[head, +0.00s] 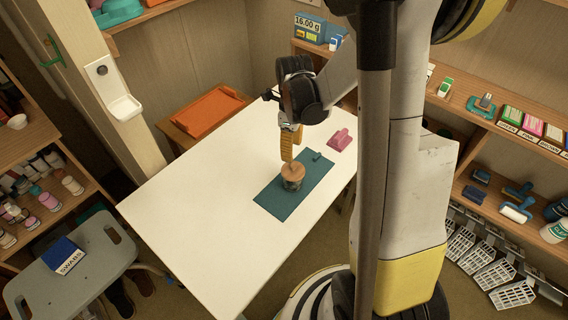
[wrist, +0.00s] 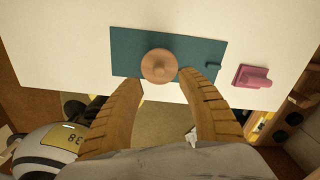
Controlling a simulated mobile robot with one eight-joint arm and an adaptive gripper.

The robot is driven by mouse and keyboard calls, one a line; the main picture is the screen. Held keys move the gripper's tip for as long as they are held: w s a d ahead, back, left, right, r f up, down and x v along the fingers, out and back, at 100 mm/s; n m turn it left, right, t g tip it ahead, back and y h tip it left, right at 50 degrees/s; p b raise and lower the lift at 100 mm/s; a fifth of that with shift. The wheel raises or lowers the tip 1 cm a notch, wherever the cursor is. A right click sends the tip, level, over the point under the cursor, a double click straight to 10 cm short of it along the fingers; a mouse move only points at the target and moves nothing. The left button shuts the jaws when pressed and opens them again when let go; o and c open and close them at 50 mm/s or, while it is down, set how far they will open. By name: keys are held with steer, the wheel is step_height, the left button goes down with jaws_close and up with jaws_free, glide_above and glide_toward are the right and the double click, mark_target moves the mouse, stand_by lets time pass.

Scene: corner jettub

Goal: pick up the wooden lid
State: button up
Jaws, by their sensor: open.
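The wooden lid (head: 293,171) is round with a knob and sits on top of a glass jar (head: 292,185). The jar stands on a teal mat (head: 281,204) on the white table. In the wrist view the lid (wrist: 160,66) is seen from above, on the teal mat (wrist: 128,66), and hides the jar. My gripper (wrist: 159,76) is open, with its two ribbed, tan fingers apart at the lid's near side and nothing held between them. In the head view my gripper (head: 289,155) hangs over the lid; I cannot tell whether it touches it.
A small teal item (head: 317,156) lies at the mat's far end. A pink block with a handle (head: 340,140) stands beyond the mat. The left part of the white table (head: 190,205) is bare. Shelves (head: 475,112) line the right side.

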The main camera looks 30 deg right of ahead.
mark_target(293, 165)
steer(key=f+b, duration=0.1)
steer(key=f, duration=0.1)
steer(key=f+b, duration=0.1)
steer(key=f, duration=0.2)
steer(key=f+b, duration=0.1)
steer(key=f, duration=0.2)
steer(key=shift+s+d+f+b, duration=0.1)
steer(key=shift+s+f+b, duration=0.05)
steer(key=shift+s+b, duration=0.2)
jaws_close()
